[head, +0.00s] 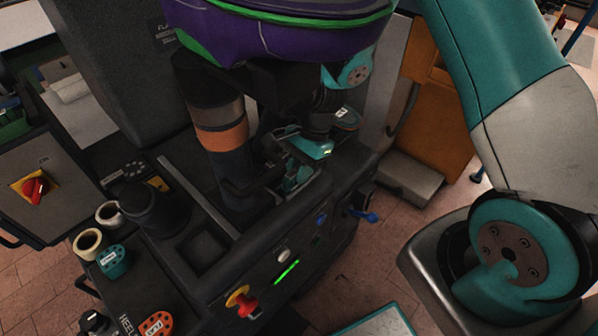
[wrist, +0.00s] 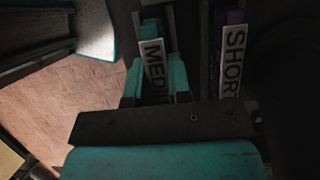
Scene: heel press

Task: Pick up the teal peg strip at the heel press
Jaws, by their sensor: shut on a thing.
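The teal peg strip (wrist: 153,60) carries a white label reading "MEDI", the rest of the word being covered. In the wrist view it stands between the two teal fingers of my gripper (wrist: 156,78), which is shut on it. In the head view my gripper (head: 299,168) is low in the dark recess of the press, behind its front panel. The strip is mostly hidden there by the gripper and the machine. I cannot tell whether the strip is clear of its slot.
A purple strip (wrist: 232,55) labelled "SHORT" stands close to the right of my gripper. The press's front panel (head: 285,270) has a red-and-yellow knob (head: 241,301) and a blue lever (head: 362,214). Tape rolls (head: 89,243) and a dark cup (head: 154,207) stand at left.

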